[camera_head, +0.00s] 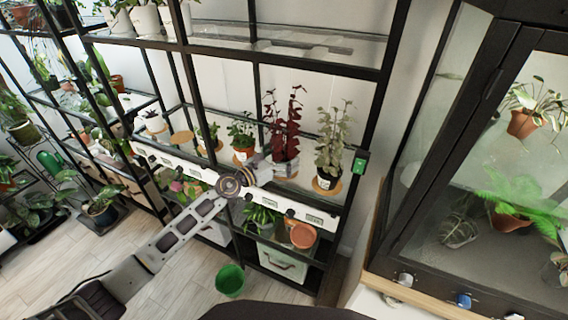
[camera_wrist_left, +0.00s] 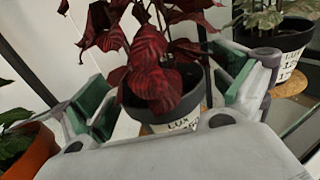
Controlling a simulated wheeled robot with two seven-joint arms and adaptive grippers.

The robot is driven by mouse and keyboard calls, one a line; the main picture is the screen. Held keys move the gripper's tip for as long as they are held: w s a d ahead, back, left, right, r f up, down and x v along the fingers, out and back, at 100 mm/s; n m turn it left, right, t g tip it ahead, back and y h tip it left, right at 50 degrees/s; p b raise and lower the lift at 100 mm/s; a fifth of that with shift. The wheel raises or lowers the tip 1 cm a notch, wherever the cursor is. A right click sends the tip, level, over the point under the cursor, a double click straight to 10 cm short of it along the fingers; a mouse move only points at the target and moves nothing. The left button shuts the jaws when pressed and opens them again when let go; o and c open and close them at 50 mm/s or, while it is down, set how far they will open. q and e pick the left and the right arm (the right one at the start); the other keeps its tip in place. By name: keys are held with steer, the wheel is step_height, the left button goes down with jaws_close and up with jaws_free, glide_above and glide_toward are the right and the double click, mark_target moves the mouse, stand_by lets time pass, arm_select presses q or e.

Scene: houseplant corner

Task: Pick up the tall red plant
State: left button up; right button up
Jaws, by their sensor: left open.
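The tall red plant (camera_head: 284,127) stands on the middle shelf of the black rack, between a green plant and a pale-leaved plant. It has dark red leaves and a pot with a white lower band. In the left wrist view the red plant (camera_wrist_left: 153,75) and its dark pot (camera_wrist_left: 188,98) fill the middle, between the open green-padded fingers of my left gripper (camera_wrist_left: 165,98). In the head view my left gripper (camera_head: 262,172) reaches in front of that shelf at the pot. My right gripper is not in view.
The pale-leaved plant (camera_head: 331,142) stands close on the right, on a cork mat. A green plant in an orange pot (camera_head: 243,143) stands close on the left. A labelled white rail (camera_head: 200,172) runs along the shelf front. A glass cabinet (camera_head: 490,180) stands right.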

arm_select(q)
steer(key=shift+c, duration=0.4)
steer(key=c, duration=1.1)
steer(key=shift+r, duration=0.2)
